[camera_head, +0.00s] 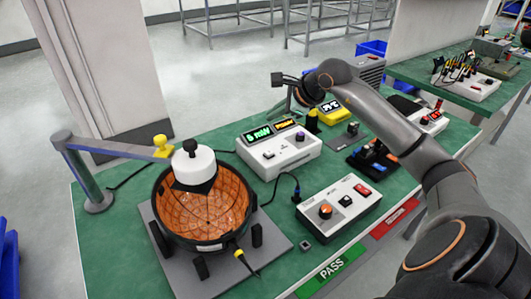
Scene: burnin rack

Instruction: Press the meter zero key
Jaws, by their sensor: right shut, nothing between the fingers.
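A yellow meter (333,109) with a small lit display lies towards the back of the green bench, right of the white two-display box. Its keys are too small to make out. My right arm reaches in from the right, and its gripper (298,103) is at the back of the bench, just left of the yellow meter. This gripper is shut and holds nothing. Its fingertips are small and dark, and I cannot tell whether they touch anything. My left gripper is not in view.
A white box with green and orange displays (285,158) stands mid-bench. A second white box (341,204) with knobs stands in front. A round orange-lined vessel (205,205) fills the left. A blue-and-black device (371,158) sits under my right arm. PASS (331,271) and red strips line the front edge.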

